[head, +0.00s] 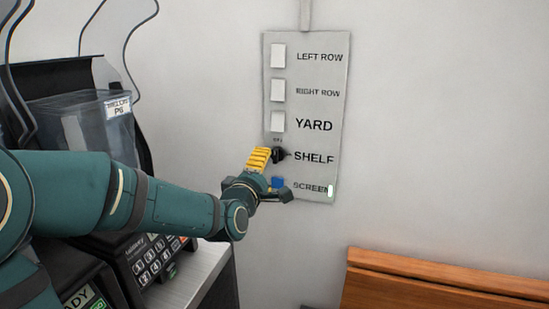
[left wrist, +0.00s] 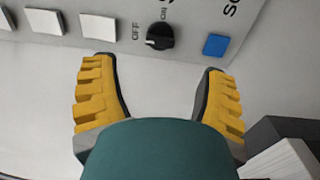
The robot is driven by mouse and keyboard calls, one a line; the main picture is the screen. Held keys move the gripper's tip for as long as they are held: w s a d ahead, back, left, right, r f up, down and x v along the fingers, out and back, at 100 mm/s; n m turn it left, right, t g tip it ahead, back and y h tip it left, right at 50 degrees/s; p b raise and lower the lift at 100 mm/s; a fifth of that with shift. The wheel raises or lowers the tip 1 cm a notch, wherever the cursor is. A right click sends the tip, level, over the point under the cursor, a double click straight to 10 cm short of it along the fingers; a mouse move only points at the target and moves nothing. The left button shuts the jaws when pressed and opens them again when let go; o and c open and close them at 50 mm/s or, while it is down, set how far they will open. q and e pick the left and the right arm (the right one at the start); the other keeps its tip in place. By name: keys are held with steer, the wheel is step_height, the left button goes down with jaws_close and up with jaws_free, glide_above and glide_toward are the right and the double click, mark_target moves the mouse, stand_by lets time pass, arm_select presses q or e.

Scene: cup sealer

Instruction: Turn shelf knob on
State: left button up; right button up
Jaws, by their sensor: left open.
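The black shelf knob (head: 281,155) sits on the grey wall panel (head: 338,90), left of the word SHELF. In the left wrist view the knob (left wrist: 160,36) shows with OFF and ON marks beside it. My left gripper (head: 262,170) is at the lower left of the panel, close to the knob. In the left wrist view my left gripper (left wrist: 160,75) has its two yellow fingers spread wide, with the knob beyond them and nothing between them. Whether a finger touches the panel cannot be told. My right gripper is not in view.
White switches (head: 278,90) sit above the knob and a blue button (head: 277,184) below it, beside SCREEN. A machine with a keypad (head: 155,262) and a clear bin (head: 85,120) stand at left. A wooden piece (head: 440,285) is at lower right.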

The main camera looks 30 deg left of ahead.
mark_target(275, 158)
arm_select(q)
steer(key=x, duration=0.8)
steer(key=shift+d, duration=0.1)
steer(key=c, duration=1.2)
